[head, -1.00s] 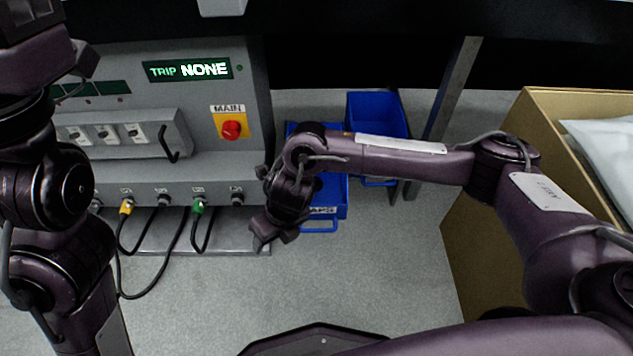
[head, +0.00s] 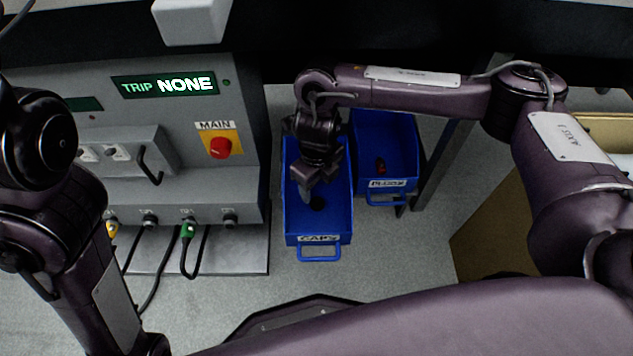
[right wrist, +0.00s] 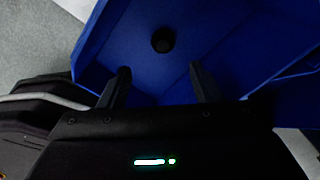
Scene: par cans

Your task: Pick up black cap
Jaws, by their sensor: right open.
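A black cap (head: 317,203) lies on the floor of the blue bin labelled CAPS (head: 335,222). In the right wrist view the cap (right wrist: 163,39) is a small dark round thing on the blue bin floor (right wrist: 125,50), beyond the fingertips and between their lines. My right gripper (head: 307,190) hangs over this bin, pointing down, just above and left of the cap in the head view. Its two fingers (right wrist: 160,72) are apart with nothing between them. My left arm shows at the left of the head view, but its gripper is out of view.
A second blue bin (head: 385,140) with a small red-and-dark item (head: 381,166) stands to the right. A grey panel (head: 190,185) with cables and a red MAIN switch (head: 220,147) stands left. A cardboard box (head: 490,235) is at right; floor is clear in front.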

